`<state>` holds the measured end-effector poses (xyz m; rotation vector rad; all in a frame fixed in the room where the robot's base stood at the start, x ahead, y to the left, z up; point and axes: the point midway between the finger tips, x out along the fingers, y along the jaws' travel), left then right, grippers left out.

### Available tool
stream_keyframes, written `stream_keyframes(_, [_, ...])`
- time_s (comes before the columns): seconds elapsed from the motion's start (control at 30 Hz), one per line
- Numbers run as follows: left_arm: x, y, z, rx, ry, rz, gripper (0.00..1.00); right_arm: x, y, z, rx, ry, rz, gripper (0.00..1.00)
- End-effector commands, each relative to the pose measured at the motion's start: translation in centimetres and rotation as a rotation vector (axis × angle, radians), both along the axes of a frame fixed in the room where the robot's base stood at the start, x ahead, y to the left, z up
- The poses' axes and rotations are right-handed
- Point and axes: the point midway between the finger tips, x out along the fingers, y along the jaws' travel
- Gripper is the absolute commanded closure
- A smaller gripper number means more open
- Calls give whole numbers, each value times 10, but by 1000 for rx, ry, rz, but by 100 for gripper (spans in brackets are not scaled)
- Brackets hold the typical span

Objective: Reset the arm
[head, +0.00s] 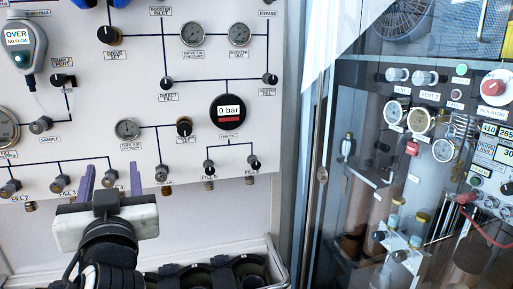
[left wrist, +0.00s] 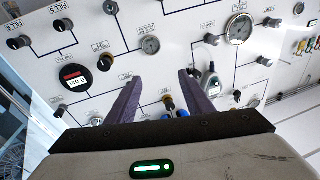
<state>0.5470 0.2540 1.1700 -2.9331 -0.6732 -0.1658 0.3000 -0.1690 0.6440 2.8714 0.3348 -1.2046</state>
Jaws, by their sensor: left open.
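My left gripper (head: 99,183) is in the lower left of the head view, in front of the lower edge of the white fill panel (head: 90,130). Its two purple fingers stand apart with nothing between them. In the left wrist view the open fingers (left wrist: 160,92) reach toward the panel, which appears turned around there. I cannot tell whether a fingertip touches the panel. My right gripper is not in view.
The panel carries gauges, knobs and a round display reading 0 bar (head: 228,111). A handheld analyser (head: 24,45) hangs at upper left. Dark cylinders (head: 248,268) stand in a rack below. A glass-fronted cabinet (head: 350,190) with more gauges is on the right.

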Motion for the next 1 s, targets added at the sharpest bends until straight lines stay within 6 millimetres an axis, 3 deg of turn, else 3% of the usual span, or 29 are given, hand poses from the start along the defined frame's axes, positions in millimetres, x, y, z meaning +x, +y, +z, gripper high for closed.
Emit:
stream_keyframes(0.2, [-4,48,7,192,0,93,53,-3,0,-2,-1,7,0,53])
stream_keyframes(0.37, [-8,78,17,317,0,155,53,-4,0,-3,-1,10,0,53])
stream_keyframes(0.4, [-7,82,11,338,17,154,53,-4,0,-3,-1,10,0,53])
stream_keyframes(0.6, [11,71,-73,383,213,33,53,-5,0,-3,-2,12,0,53])
stream_keyframes(0.77, [11,63,-153,414,379,-82,53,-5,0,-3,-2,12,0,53])
stream_keyframes(0.87, [1,58,-218,422,503,-176,53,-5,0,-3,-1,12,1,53])
stream_keyframes(1.0, [-35,49,-318,410,684,-330,53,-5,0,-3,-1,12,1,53])
